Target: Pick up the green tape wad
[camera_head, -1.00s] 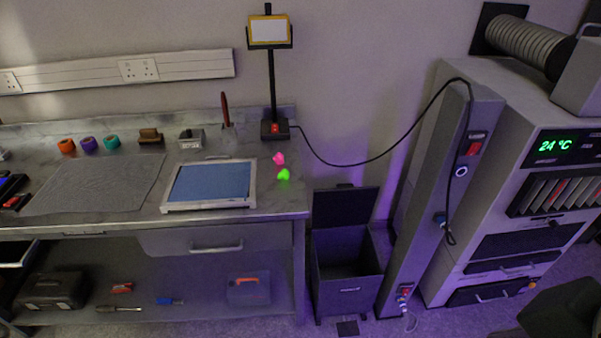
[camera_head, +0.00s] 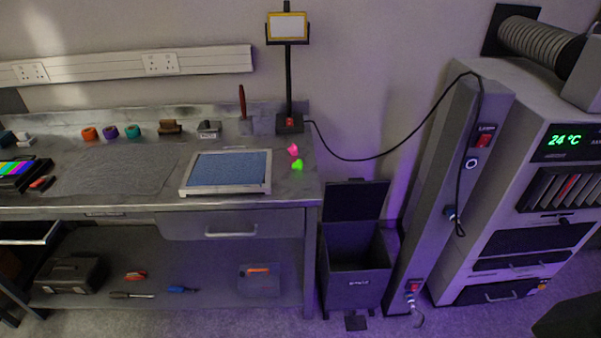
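The green tape wad (camera_head: 297,164) is a small bright green lump on the workbench top (camera_head: 120,200), near its right end. A pink wad (camera_head: 293,150) lies just behind it; the two are close together, and I cannot tell whether they touch. The wad is right of a framed blue screen (camera_head: 228,170) and in front of the lamp stand's base (camera_head: 289,123). Neither of my grippers shows clearly in the head view. A dark shape at the bottom right corner may be part of my own body.
An open-lidded bin (camera_head: 356,268) stands on the floor right of the bench. A black cable (camera_head: 375,158) runs from the lamp to a grey column (camera_head: 455,190) beside a large machine (camera_head: 540,200). Tape rolls (camera_head: 111,132) sit along the bench's back. Floor in front shows little.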

